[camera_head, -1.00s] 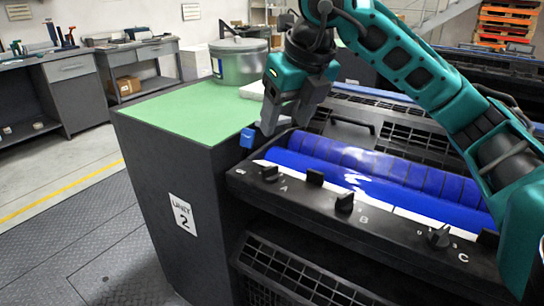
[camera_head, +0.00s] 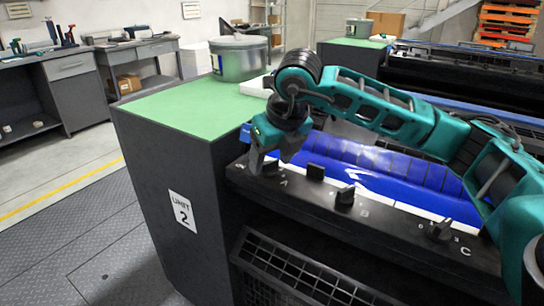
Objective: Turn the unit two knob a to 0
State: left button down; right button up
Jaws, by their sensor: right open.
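Unit two, a dark cabinet with a "UNIT 2" label (camera_head: 182,213), stands at centre with a black control rail (camera_head: 325,202) along its front. Knob A (camera_head: 270,169) is a small black knob at the rail's left end, just left of the letter A. My right gripper (camera_head: 271,160) points down at knob A with its fingers apart, one to each side of it as seen here. The gripper partly hides the knob and its scale. I cannot tell whether the fingers touch it, nor read its setting. My left gripper is out of view.
A black block (camera_head: 315,171), knob B (camera_head: 345,196) and knob C (camera_head: 440,230) sit further right on the rail. A blue roller (camera_head: 390,172) lies behind the rail. A metal pot (camera_head: 240,60) stands on the green top (camera_head: 175,110). A black grate (camera_head: 300,275) is below.

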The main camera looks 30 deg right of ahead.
jog(key=c, duration=1)
jog(key=shift+c, duration=0.2)
